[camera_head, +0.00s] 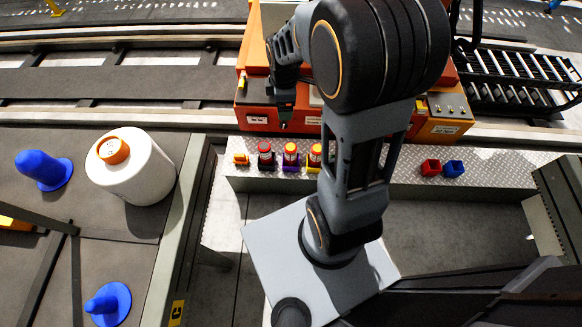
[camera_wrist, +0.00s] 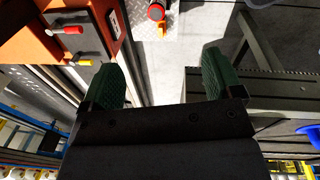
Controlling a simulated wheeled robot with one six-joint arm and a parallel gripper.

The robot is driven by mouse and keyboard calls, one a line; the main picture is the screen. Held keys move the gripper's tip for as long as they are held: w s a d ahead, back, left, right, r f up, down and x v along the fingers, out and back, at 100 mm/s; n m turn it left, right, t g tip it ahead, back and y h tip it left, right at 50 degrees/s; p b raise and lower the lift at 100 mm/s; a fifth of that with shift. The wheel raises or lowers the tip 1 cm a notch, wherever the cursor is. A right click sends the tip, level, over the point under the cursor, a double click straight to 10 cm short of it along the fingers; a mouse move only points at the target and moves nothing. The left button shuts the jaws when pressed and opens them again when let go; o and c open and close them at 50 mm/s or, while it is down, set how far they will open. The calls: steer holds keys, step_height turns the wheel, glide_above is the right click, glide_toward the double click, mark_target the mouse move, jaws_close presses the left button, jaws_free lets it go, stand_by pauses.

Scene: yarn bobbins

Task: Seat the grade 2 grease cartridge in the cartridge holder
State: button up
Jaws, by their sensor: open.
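Several small cartridge-like pieces stand in a row on a metal tread-plate ledge: a dark red one (camera_head: 265,154), an orange-topped one (camera_head: 291,155) and a red one with a pale label (camera_head: 315,156). I cannot read any grade marking. A low yellow-orange holder (camera_head: 241,159) sits at the row's left end, and red (camera_head: 430,167) and blue (camera_head: 453,168) holders sit farther right. My gripper (camera_head: 285,117) is above and behind the row, apart from it. In the wrist view my gripper (camera_wrist: 163,82) is open and empty, with one red-topped piece (camera_wrist: 156,12) beyond the fingers.
The orange machine (camera_head: 256,118) stands just behind the ledge (camera_head: 385,162), its handles near my gripper in the wrist view. The ledge between the row and red holder is partly hidden by my arm.

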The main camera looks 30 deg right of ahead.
mark_target(291, 147)
steer(key=w+d+f+n+b, duration=0.1)
steer(key=f+n+b, duration=0.1)
steer(key=f, duration=0.7)
steer(key=w+d+f+n+b, duration=0.1)
steer(key=f+b, duration=0.4)
steer(key=f, duration=0.5)
steer(key=w+d+f+n+g+b, duration=0.1)
steer(key=f+n+b, duration=0.3)
steer(key=f, duration=0.6)
steer(key=shift+w+d+f+n, duration=0.15)
steer(key=shift+w+d+n, duration=0.15)
steer(key=shift+d, duration=0.4)
steer(key=shift+a+f+b, duration=0.15)
steer(key=shift+f+b, duration=0.8)
steer(key=shift+f, duration=0.55)
steer(key=shift+a+f+b, duration=0.1)
steer(key=shift+f+b, duration=0.85)
steer(key=shift+f, duration=0.5)
steer(key=shift+r, duration=0.1)
jaws_close()
